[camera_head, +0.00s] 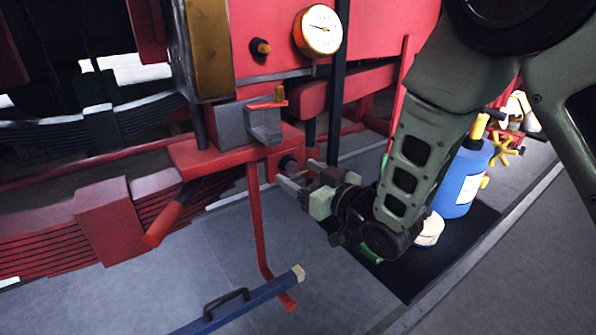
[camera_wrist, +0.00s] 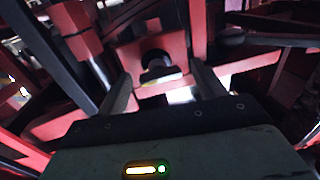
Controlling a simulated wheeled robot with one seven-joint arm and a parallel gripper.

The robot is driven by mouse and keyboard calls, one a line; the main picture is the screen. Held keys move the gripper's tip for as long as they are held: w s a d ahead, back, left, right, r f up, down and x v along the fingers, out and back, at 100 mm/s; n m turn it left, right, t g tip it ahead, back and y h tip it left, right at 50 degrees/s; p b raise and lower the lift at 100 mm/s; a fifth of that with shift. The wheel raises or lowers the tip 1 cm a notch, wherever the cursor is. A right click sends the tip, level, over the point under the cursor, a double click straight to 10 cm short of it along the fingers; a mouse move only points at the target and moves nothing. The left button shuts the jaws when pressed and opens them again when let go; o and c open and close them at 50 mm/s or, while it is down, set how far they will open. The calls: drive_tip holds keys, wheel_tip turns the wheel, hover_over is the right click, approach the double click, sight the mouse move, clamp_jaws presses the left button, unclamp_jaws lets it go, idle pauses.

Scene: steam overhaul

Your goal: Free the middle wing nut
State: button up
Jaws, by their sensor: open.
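No part can be told for certain as the middle wing nut. A dark round knob (camera_head: 287,163) sits on the red bracket (camera_head: 215,150) in front of my gripper (camera_head: 296,175). In the wrist view a dark round fitting (camera_wrist: 157,64) on a red block lies ahead, between the two fingers of my gripper (camera_wrist: 160,85). It is probably the same knob; its shape is too dark to make out wings. My gripper is open, with nothing seen between its fingers. Whether the fingers touch the bracket cannot be told.
A brass-rimmed gauge (camera_head: 318,30) and a second dark knob (camera_head: 260,47) are on the red wall above. A red rod hangs below the bracket, near a blue bar (camera_head: 240,303). A blue bottle (camera_head: 464,178) and yellow star-shaped part (camera_head: 503,151) stand right, behind my arm.

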drive_tip(key=c, duration=1)
